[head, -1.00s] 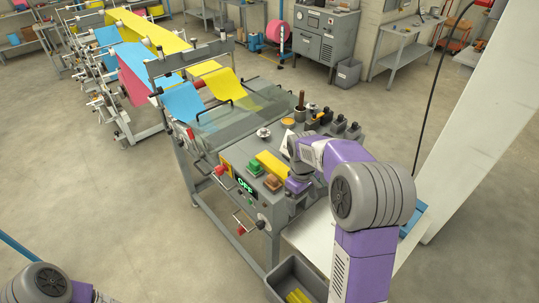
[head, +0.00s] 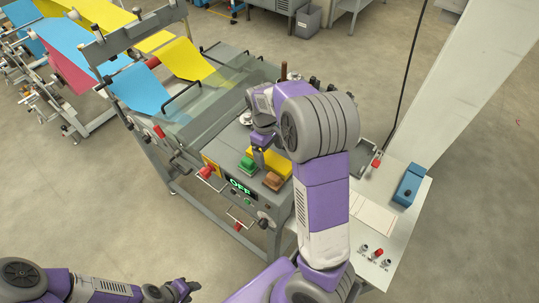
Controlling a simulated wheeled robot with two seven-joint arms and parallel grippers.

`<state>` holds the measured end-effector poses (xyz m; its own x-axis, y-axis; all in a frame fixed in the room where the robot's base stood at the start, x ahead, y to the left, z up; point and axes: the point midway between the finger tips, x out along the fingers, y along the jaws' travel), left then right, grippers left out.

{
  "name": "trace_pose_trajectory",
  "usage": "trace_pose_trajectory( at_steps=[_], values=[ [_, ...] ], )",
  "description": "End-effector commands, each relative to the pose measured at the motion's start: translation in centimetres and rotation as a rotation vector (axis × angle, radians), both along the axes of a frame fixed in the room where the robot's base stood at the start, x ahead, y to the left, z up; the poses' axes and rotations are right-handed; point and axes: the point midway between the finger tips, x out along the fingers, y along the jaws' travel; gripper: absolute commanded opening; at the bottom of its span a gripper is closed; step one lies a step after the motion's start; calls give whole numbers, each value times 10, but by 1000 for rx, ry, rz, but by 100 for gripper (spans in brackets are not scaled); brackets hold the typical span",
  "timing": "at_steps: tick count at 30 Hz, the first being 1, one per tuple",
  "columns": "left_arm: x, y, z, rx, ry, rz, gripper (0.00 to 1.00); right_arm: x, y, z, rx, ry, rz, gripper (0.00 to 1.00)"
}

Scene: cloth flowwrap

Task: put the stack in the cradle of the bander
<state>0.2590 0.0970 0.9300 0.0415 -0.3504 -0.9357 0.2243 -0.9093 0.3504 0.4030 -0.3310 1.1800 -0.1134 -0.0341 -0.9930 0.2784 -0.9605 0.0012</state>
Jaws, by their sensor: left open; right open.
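A yellow stack (head: 280,165) lies on top of the grey machine, near its front edge, partly hidden by my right arm. My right gripper (head: 260,153) points down at the stack's left end and is open. I cannot tell whether its fingers touch the stack. My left gripper (head: 187,289) is open and empty, low in the view and well apart from the machine. A white side table (head: 345,235) at the right carries a blue box (head: 409,184) and a grey bracket (head: 367,150). I cannot tell which part is the bander's cradle.
A display reading OFF (head: 240,187) is on the machine's front. A clear cover (head: 205,105) lies behind. A pale post (head: 465,90) rises beyond the side table.

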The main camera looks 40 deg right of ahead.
Motion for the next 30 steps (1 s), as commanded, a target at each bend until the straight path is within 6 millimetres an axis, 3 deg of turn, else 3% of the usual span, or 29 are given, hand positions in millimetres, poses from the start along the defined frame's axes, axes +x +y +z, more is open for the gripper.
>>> trace_pose_trajectory(
  at_steps=[6,15,25,27,30],
  values=[
    [1,0,3,0,-2,1,43,-5,-2,-30,1,3,-1,90],
    [1,0,3,0,-1,0,43,-4,-2,-35,1,-1,0,88],
    [1,0,3,0,-1,0,43,-4,-2,-34,1,-1,0,38],
    [1,0,3,0,-1,0,43,-4,-2,-34,1,-1,0,30],
    [1,0,3,0,-1,0,43,-4,-2,-34,1,-1,0,30]
  ],
)
